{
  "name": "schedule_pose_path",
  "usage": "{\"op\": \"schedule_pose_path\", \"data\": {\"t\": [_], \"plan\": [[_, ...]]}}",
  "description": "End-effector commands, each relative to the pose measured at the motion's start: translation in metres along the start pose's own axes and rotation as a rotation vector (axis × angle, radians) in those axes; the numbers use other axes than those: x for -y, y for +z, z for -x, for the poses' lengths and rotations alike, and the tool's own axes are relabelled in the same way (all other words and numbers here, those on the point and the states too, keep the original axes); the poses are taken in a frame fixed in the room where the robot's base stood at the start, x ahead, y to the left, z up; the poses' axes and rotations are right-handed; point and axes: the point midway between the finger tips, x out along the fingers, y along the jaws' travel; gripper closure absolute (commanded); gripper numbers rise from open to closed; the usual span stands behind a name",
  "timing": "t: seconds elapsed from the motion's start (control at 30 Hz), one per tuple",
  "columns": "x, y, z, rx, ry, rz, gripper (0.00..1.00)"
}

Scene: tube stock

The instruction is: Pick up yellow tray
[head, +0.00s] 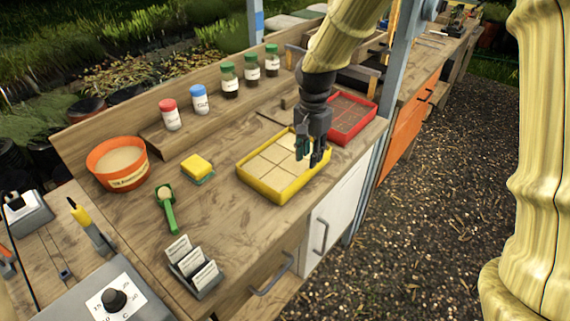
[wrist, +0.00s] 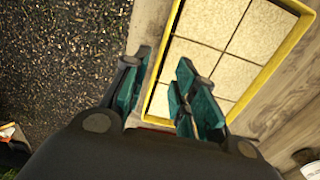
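The yellow tray (head: 262,187) lies flat on the wooden bench in the head view, with pale square cells inside. It also shows in the wrist view (wrist: 281,62), running from the top edge down behind my fingers. My gripper (head: 309,159) is over the tray's right end, pointing down. In the wrist view its teal-padded fingers (wrist: 160,75) are apart, with the tray's near edge showing between them. Nothing is held. The fingers hide part of the tray's corner, and I cannot tell whether they touch it.
A red tray (head: 366,132) sits just behind the yellow one. A yellow sponge (head: 196,166), green scoop (head: 168,212), orange tub (head: 119,183) and label holder (head: 194,272) stand to the left. Several jars line the back shelf. A blue-grey post (head: 398,80) rises at right.

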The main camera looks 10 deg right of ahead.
Motion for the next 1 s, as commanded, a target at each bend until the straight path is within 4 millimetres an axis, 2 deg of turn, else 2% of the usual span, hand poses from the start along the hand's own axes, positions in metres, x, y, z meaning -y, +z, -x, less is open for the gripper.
{"op": "schedule_pose_path", "data": {"t": [0.3,0.67,0.83,1.0], "plan": [[-0.002,0.003,-0.037,0.002,0.003,0.003,0.72],[-0.001,0.002,-0.044,0.001,0.001,0.002,0.72],[-0.001,0.002,-0.044,0.001,0.001,0.002,1.00],[-0.002,0.002,-0.044,0.001,0.001,0.002,1.00]]}}
